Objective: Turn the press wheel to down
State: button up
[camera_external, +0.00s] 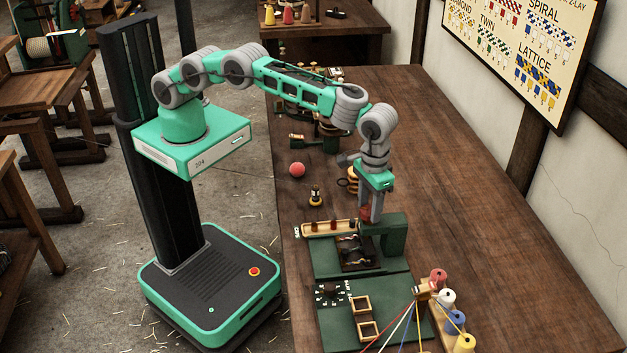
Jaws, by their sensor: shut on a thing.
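The green press (392,243) stands on the bench top, on a green base plate. My gripper (370,216) points down at the top of the press. Its fingers are shut on a small red part there, which I take to be the press wheel (366,212). The fingers hide most of the wheel, so I cannot tell its turn or any mark for down. A dark square tray (346,266) with some strands in it sits under and beside the press head.
A holder with small dark red pegs (331,228) lies left of the press. A red ball (297,170) is further left. Coloured thread spools (447,297) and wooden frames (361,304) are in front. The bench (480,190) is clear to the right.

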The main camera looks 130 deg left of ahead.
aim_at(369, 209)
jog(key=m, duration=0.5)
jog(key=shift+m, duration=0.3)
jog(key=m, duration=1.2)
jog(key=shift+m, duration=0.3)
jog(key=m, duration=0.5)
jog(key=shift+m, duration=0.4)
jog(key=o, duration=1.4)
jog(key=shift+r, duration=0.1)
notch_tip(369, 209, up, 8)
jog(key=shift+f+b, duration=0.15)
jog(key=shift+b, duration=0.5)
